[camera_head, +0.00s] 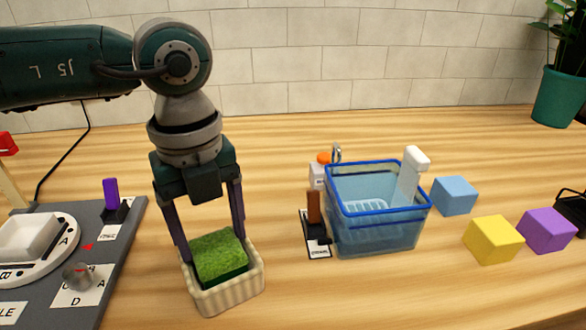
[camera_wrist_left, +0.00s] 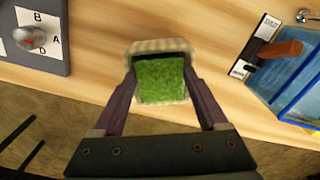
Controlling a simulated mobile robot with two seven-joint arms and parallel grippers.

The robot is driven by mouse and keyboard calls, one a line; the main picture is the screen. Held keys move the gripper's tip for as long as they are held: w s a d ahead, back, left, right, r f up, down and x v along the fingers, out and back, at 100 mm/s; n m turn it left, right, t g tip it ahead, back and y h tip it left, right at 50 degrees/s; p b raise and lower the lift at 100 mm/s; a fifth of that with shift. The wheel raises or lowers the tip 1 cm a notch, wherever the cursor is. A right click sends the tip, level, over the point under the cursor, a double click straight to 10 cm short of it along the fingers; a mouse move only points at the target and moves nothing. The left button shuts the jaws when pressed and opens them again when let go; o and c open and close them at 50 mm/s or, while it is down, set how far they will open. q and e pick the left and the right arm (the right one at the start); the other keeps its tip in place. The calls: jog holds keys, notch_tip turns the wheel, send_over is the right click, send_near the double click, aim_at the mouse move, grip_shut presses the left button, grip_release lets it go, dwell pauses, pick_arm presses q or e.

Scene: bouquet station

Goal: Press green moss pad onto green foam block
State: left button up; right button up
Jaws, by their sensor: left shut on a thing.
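The green moss pad (camera_head: 219,257) is a textured square on top of a dark block in a cream ribbed container (camera_head: 225,295). My left gripper (camera_head: 212,244) points down over the container, its two fingers on either side of the moss pad and shut on it. In the left wrist view the moss pad (camera_wrist_left: 160,80) lies between the fingertips, with the container rim (camera_wrist_left: 157,46) beyond it. The pad sits at or just above the container rim. The green foam block is not clearly visible; the pad hides what is under it. My right gripper is not in view.
A clear blue-rimmed basin (camera_head: 378,235) stands to the right, with a brown-handled tag stand (camera_head: 314,215) beside it. Blue (camera_head: 454,195), yellow (camera_head: 493,240) and purple (camera_head: 547,230) cubes lie farther right. A grey board (camera_head: 120,250) with a dial is at left. Wood between container and basin is clear.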

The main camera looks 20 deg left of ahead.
pick_arm(q)
jog(key=o, duration=1.2)
jog(key=shift+r+p, duration=2.85)
jog(key=shift+r, duration=0.2)
